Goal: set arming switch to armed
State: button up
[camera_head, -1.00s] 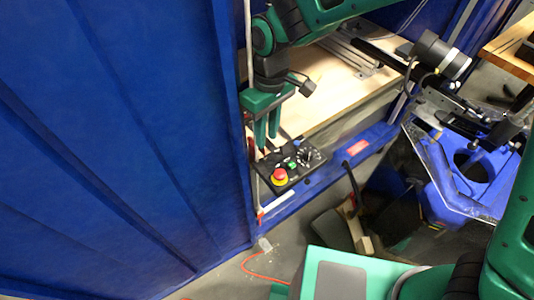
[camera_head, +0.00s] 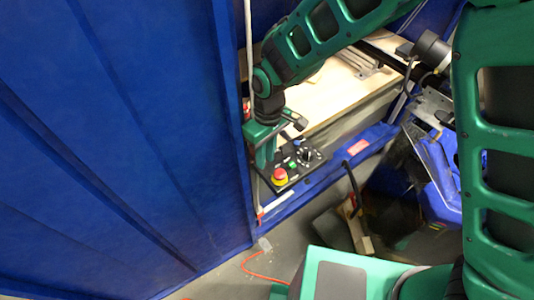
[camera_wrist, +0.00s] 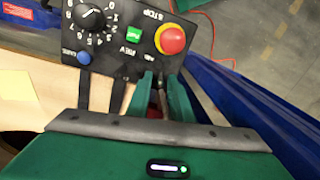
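The black control panel (camera_head: 312,164) sits on the blue ledge by the blue wall; in the wrist view (camera_wrist: 110,58) it carries a dial, a green button, a blue button and a red stop button (camera_wrist: 171,39). My gripper (camera_wrist: 160,78) points down at the panel's near edge, beside the stop button. Its two green fingers stand slightly apart. A thin grey lever shows in the gap between them, perhaps the arming switch; I cannot tell whether they touch it. Its label is partly hidden by the fingers, so its position cannot be read.
A tall blue wall panel (camera_head: 120,150) stands close on the left of my gripper. A wooden worktop (camera_head: 330,95) lies behind the panel. An orange cable (camera_head: 250,265) lies on the floor. A blue piece of equipment (camera_head: 440,190) stands at the right.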

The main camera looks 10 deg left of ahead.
grip_shut()
jog(key=shift+s+d+t+y, duration=0.25)
jog(key=shift+d+t+y, duration=0.1)
jog(key=shift+t+y, duration=0.55)
jog(key=shift+o, duration=1.5)
grip_release()
jog(key=shift+r, duration=0.2)
jog(key=v, duration=1)
jog(key=shift+d+r, duration=0.2)
